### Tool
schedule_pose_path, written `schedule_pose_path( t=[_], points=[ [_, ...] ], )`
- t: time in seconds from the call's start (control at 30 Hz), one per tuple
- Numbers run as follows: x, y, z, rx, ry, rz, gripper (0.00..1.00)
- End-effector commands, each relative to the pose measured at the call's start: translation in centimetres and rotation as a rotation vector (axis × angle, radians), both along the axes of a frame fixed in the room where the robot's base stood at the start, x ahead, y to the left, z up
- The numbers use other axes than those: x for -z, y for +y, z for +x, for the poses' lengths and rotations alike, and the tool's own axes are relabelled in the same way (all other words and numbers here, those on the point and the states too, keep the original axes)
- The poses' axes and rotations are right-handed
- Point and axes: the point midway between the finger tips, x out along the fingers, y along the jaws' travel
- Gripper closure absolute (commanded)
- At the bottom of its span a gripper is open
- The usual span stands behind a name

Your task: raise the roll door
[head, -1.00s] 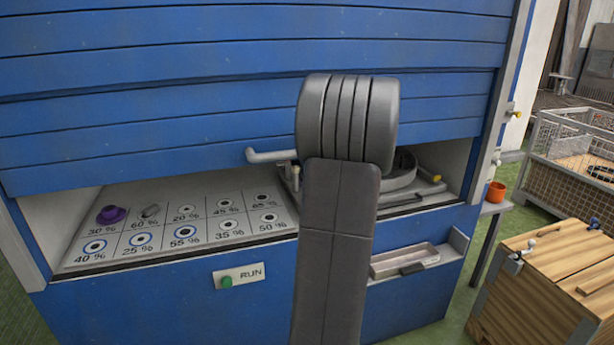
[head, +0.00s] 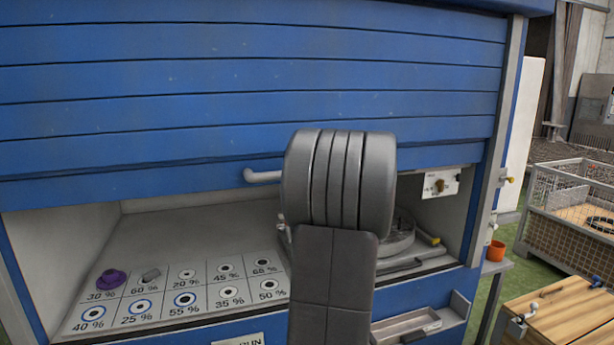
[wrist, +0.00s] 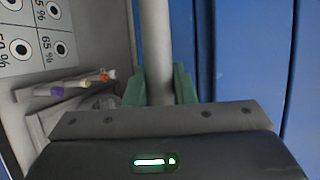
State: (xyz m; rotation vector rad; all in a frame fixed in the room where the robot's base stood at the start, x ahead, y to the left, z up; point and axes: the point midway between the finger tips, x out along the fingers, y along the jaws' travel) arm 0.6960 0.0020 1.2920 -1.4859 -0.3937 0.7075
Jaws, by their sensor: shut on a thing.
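The blue roll door (head: 250,100) is partly raised, with an open gap under its lower edge across the cabinet front. Its pale bar handle (head: 262,176) sticks out at the lower edge; my arm hides most of it in the head view. In the wrist view the handle (wrist: 155,45) runs between the green pads of my gripper (wrist: 159,87), which is shut on it. The door's blue slats (wrist: 240,60) stand to the right there. My arm hides the gripper in the head view.
A small control plate (head: 441,184) shows at the inner right.

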Motion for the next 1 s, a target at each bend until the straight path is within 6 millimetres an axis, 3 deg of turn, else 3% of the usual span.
schedule_pose_path(
  t=[0.13,0.17,0.27,0.67,1.0],
  points=[
    [-0.1,0.0,0.0,0.0,-0.003,0.0,1.0],
    [-0.1,0.0,0.0,0.0,-0.002,0.001,0.73],
    [-0.1,0.0,0.0,0.0,-0.002,0.001,0.55],
    [-0.1,-0.6,-0.6,0.002,-0.002,0.0,0.55],
    [-1.2,-5.3,-5.9,0.006,-0.003,0.0,0.55]
  ],
)
